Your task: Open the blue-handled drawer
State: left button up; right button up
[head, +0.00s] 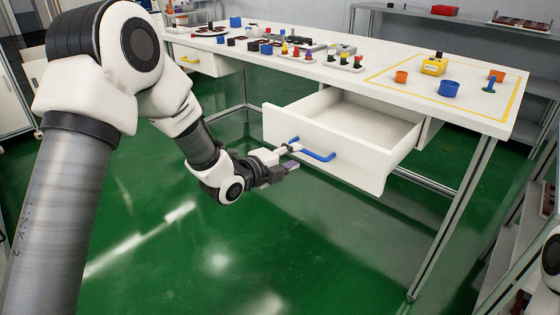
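The blue-handled drawer (335,160) is a white drawer under the right part of the white table. It stands pulled out, and the inside that shows is empty. Its blue handle (318,155) is on the front panel. My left gripper (294,158) is at the left end of this handle, just in front of the panel. Its two fingers are apart, one above the other. The upper finger overlaps the handle's left end in the picture; I cannot tell whether it touches. My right gripper is out of view; only a bit of that arm shows at the right edge.
The white table (375,75) carries several small coloured parts, a yellow box (434,66) and a blue cup (449,88). A yellow-handled drawer (205,62) is at the left. A metal table leg (455,215) stands right of the open drawer. The green floor in front is clear.

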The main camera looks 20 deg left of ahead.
pick_arm(q)
jog(key=v, duration=0.6)
